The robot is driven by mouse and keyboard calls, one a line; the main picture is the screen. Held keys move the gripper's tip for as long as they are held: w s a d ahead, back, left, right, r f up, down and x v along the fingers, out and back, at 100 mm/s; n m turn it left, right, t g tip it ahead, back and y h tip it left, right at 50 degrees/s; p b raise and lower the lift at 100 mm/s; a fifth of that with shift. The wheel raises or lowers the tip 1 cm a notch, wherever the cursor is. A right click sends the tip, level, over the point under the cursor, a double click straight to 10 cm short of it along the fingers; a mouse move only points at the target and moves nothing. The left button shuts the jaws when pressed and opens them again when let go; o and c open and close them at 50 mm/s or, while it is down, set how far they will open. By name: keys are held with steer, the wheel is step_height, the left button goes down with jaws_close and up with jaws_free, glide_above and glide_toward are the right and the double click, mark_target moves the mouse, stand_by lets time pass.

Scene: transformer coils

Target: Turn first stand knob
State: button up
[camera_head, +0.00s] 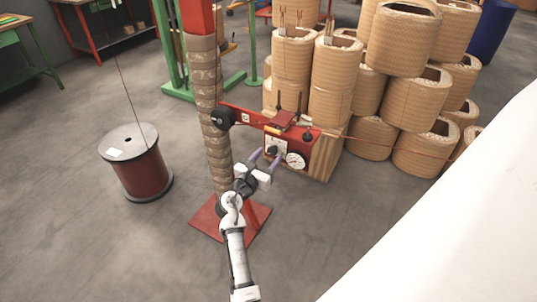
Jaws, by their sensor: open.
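A red stand arm (258,118) reaches out from an upright post (208,105) on a red floor plate (200,216). A white panel with a dark knob (273,150) sits on its front, and a round white gauge (296,160) is to the right of the knob. A black round part (223,117) is at the left end of the arm. My gripper (266,158) is open, with its purple-grey fingers raised at the knob panel, one to each side of the knob's lower part. I cannot tell whether the fingers touch the knob.
A wire spool (138,165) stands on the floor at left. Several tan coils (405,40) are stacked behind and to the right. A wire (380,138) runs right from the stand. A large white surface (460,215) fills the lower right. The floor at lower left is clear.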

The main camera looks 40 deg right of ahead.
steer(key=shift+w+d, duration=0.2)
steer(key=shift+d, duration=0.35)
steer(key=c, duration=1)
